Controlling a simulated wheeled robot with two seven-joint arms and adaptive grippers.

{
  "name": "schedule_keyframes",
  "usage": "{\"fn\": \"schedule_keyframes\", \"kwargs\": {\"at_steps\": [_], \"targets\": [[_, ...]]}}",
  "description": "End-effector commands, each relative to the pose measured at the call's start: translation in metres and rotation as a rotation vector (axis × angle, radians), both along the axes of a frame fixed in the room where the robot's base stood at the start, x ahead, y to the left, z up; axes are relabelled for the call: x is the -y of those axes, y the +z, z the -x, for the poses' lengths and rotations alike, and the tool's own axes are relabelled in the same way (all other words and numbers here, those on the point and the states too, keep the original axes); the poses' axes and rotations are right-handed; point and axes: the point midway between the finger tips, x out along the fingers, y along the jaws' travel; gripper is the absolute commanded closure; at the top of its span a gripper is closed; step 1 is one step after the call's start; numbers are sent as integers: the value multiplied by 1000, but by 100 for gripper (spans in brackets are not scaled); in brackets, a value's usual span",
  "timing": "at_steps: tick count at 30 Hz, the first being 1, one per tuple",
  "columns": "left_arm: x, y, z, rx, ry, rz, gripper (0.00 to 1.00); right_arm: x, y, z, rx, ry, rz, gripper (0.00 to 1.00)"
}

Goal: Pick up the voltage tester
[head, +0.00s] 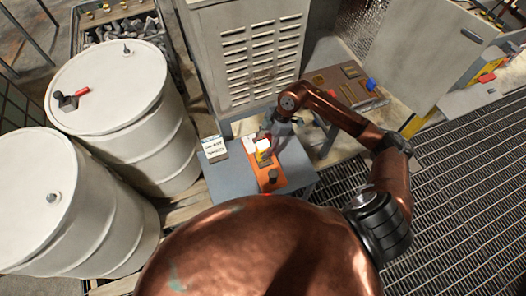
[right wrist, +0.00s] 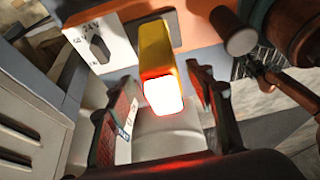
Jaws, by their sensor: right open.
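The voltage tester appears to be the yellow block with a glowing white end (right wrist: 156,48) in the right wrist view. In the head view this yellow and white thing (head: 262,146) is on an orange panel (head: 270,180) on a small grey table. My right gripper (head: 272,133) is above the panel's far end. In the right wrist view my right gripper (right wrist: 166,98) is open, with one finger on each side of the glowing end. I cannot tell whether the fingers touch it. My left gripper is not in view.
The grey table (head: 226,182) also bears a white labelled card (head: 214,149). A dark knob (head: 272,175) stands on the panel's near end. White drums (head: 115,95) stand at left, a vented cabinet (head: 255,50) behind. Floor grating (head: 465,180) lies at right.

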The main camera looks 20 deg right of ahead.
Motion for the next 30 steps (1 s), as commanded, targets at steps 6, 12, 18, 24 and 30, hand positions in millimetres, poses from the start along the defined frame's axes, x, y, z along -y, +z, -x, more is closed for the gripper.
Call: {"fn": "schedule_keyframes", "kwargs": {"at_steps": [6,12,18,24,30], "targets": [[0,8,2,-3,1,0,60,-9,-21,1,-3,0,-1,51],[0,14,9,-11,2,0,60,-19,-48,1,-1,2,-2,51],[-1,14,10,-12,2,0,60,-22,-57,1,1,2,0,51],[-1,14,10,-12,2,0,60,-22,-57,1,1,2,0,55],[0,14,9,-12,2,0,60,-22,-57,1,1,2,0,69]]}}
